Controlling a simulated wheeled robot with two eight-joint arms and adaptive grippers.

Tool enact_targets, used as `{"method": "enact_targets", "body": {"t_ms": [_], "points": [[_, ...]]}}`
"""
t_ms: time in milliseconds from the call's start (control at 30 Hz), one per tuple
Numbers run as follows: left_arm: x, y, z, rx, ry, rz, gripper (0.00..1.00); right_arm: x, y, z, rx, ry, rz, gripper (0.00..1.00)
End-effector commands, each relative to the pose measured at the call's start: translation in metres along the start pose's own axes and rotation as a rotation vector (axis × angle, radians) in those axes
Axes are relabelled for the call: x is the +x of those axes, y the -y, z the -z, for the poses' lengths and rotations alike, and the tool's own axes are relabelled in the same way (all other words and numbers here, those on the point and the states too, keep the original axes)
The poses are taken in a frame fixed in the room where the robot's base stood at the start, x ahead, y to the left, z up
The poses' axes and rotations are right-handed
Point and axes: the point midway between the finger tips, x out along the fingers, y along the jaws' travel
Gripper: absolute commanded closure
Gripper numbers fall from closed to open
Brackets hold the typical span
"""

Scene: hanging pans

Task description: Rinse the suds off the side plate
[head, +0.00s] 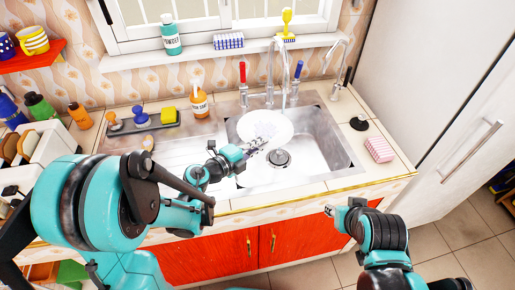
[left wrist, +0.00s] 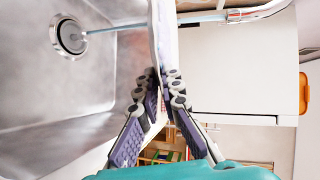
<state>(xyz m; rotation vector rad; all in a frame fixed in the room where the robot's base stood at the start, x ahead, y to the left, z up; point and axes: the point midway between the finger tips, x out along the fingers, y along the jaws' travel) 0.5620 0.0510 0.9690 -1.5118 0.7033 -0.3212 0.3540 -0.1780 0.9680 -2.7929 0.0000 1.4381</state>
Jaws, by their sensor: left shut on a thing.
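The white side plate (head: 268,122) is in the sink, with greyish suds marks on its face. My left gripper (head: 251,147) is shut on the plate's near edge. The left wrist view shows the plate edge-on (left wrist: 163,45) between the fingers (left wrist: 160,100). A thin water stream (left wrist: 202,18) runs from the tap (left wrist: 260,12) toward the drain (left wrist: 70,37). It passes behind the plate in that view, and I cannot tell whether it touches the plate. My right gripper (head: 331,211) is in front of the counter, away from the plate; its jaw opening is unclear.
The steel sink (head: 325,150) has a red-handled tap (head: 242,75) and a blue-handled tap (head: 297,71) behind it. A soap bottle (head: 199,103) and a tray with brushes and a yellow sponge (head: 168,116) stand left. A pink sponge (head: 379,149) lies right.

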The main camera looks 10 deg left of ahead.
Motion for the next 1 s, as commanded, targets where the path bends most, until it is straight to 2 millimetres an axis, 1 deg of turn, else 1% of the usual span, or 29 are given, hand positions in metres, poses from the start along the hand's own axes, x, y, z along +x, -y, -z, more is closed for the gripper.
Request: {"method": "enact_targets", "body": {"t_ms": [33, 600, 700, 1000], "points": [[0.006, 0.000, -0.002, 0.000, -0.001, 0.000, 1.00, 0.001, 0.000, 0.000, 0.000, 0.000, 0.000, 0.64], [0.060, 0.003, -0.028, 0.000, 0.000, 0.000, 1.00, 0.003, 0.000, -0.002, 0.000, 0.000, 0.000, 0.64], [0.070, 0.002, -0.032, 0.000, 0.001, 0.000, 1.00, 0.006, 0.000, -0.004, 0.000, 0.000, 0.000, 0.64], [0.091, 0.004, -0.042, 0.000, 0.000, 0.000, 1.00, 0.011, 0.000, -0.007, 0.000, 0.000, 0.000, 0.64]]}}
